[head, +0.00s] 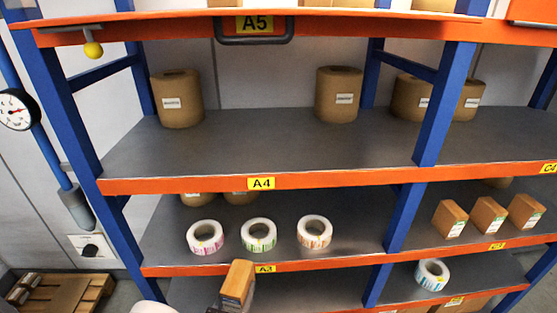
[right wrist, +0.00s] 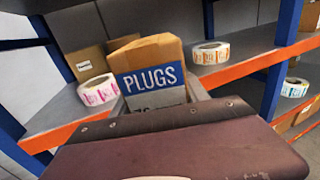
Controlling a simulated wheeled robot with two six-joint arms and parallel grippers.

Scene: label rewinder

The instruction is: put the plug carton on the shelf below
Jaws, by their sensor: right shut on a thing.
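The plug carton (head: 239,279) is a small brown box at the bottom of the head view, in front of the orange edge marked A3. In the right wrist view the carton (right wrist: 152,55) shows a blue label reading PLUGS. My right gripper (right wrist: 160,103) is shut on it and holds it up in front of the rack. Its fingers are mostly hidden in the head view. The A3 shelf (head: 345,240) carries three label rolls. Below it a lower grey shelf (head: 320,290) shows bare in part. My left gripper is not in view.
Blue uprights (head: 398,220) divide the rack bays. Three brown cartons (head: 488,215) stand in the right bay, with a label roll (head: 432,274) one level lower. Brown rolls (head: 338,95) stand on the A4 shelf. A wooden pallet (head: 60,293) lies at lower left.

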